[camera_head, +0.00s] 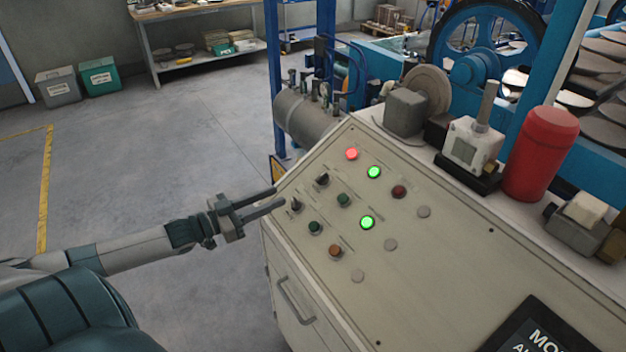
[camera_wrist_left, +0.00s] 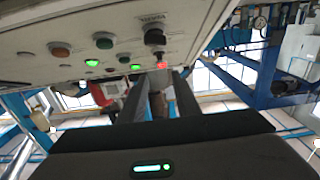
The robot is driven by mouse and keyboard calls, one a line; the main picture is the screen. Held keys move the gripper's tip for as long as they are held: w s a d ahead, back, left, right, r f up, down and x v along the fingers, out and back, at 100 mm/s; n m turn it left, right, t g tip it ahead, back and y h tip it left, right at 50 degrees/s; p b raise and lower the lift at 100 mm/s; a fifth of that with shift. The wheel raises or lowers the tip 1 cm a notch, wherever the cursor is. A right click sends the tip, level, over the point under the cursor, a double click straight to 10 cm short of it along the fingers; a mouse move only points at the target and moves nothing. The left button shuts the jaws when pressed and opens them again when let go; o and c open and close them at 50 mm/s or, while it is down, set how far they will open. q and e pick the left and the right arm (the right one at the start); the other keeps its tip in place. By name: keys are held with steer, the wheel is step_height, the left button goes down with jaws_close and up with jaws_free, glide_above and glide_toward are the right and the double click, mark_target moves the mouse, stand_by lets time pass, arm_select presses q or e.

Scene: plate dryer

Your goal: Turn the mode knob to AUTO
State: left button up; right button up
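The sloped beige control panel (camera_head: 330,240) carries two black knobs, one nearer the panel's left edge (camera_head: 296,205) and one farther back (camera_head: 322,179). I cannot tell from the labels which is the mode knob. My left gripper (camera_head: 280,196) is at the panel's left edge, with its two fingers apart and nothing held between them. In the left wrist view the fingers (camera_wrist_left: 164,76) point toward a black knob (camera_wrist_left: 155,37) with an unreadable label above it. The fingertips appear apart from the knob. My right gripper is out of view.
Green, red and orange buttons (camera_head: 367,222) sit close to the knobs. A red cylinder (camera_head: 540,155) and a grey-white device (camera_head: 472,143) stand on the cabinet top. The floor left of the cabinet is clear.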

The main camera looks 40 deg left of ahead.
mark_target(317, 179)
arm_select(q)
steer(key=p+x, duration=0.3)
steer(key=x, duration=0.8)
steer(key=shift+w+d+r, duration=0.1)
steer(key=shift+w+r, duration=0.05)
steer(key=shift+w, duration=0.1)
steer(key=shift+x, duration=1)
steer(key=shift+c, duration=0.6)
steer(key=c, duration=0.6)
